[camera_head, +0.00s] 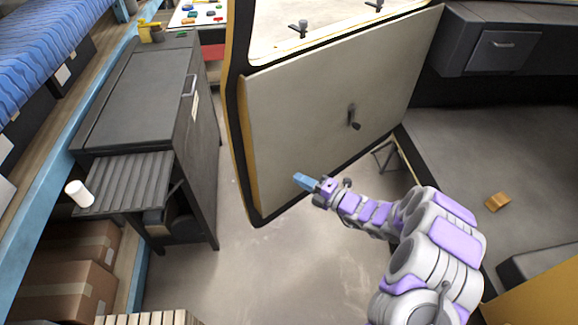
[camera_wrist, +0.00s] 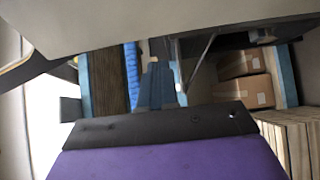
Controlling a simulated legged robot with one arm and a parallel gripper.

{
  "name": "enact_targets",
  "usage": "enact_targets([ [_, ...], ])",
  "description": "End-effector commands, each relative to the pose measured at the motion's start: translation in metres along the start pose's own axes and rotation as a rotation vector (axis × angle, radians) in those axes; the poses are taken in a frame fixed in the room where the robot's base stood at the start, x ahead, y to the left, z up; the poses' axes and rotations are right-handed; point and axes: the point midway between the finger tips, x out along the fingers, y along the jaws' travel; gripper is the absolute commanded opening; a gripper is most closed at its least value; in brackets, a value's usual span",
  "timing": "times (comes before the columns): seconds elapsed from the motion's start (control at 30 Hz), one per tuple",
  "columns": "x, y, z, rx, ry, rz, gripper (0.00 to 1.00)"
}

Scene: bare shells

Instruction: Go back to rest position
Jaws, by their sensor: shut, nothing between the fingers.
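My gripper (camera_head: 302,181) is at the end of my extended arm, in the middle of the head view. Its light blue fingers are shut with nothing between them. In the wrist view the shut fingers (camera_wrist: 157,85) point away over a dark plate. The gripper is in front of the lower part of a large cream door panel (camera_head: 300,120) with a dark handle (camera_head: 353,117). I cannot tell whether the gripper touches the panel, but it appears apart from the handle.
A grey cabinet (camera_head: 140,95) with a slatted side shelf (camera_head: 128,183) stands at left, a white cup (camera_head: 79,194) at the shelf's edge. Cardboard boxes (camera_head: 75,245) sit below. A wooden slatted piece (camera_head: 148,318) is at the bottom. The floor (camera_head: 270,265) between is clear.

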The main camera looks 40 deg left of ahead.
Motion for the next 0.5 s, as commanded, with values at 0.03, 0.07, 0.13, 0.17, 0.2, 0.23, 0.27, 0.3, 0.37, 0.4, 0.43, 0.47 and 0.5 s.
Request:
enact_targets([
  [0.03, -0.012, 0.003, -0.001, 0.002, -0.005, 0.001, 0.0],
  [0.07, -0.017, 0.003, -0.002, 0.001, -0.005, 0.001, 0.0],
  [0.13, -0.027, 0.002, -0.005, -0.001, -0.004, 0.0, 0.0],
  [0.17, -0.03, 0.001, -0.005, 0.0, -0.004, -0.001, 0.0],
  [0.2, -0.033, 0.0, -0.007, 0.0, -0.004, -0.003, 0.0],
  [0.23, -0.035, -0.001, -0.008, 0.0, -0.003, -0.005, 0.0],
  [0.27, -0.036, -0.002, -0.009, 0.001, -0.002, -0.006, 0.0],
  [0.3, -0.037, -0.003, -0.009, 0.001, -0.001, -0.008, 0.0],
  [0.37, -0.038, -0.004, -0.01, 0.0, -0.001, -0.009, 0.0],
  [0.4, -0.039, -0.004, -0.011, 0.0, 0.0, -0.009, 0.0],
  [0.43, -0.039, -0.004, -0.011, 0.0, 0.0, -0.009, 0.0],
  [0.47, -0.039, -0.004, -0.011, 0.0, 0.0, -0.01, 0.0],
  [0.5, -0.039, -0.004, -0.011, 0.0, 0.0, -0.01, 0.0],
])
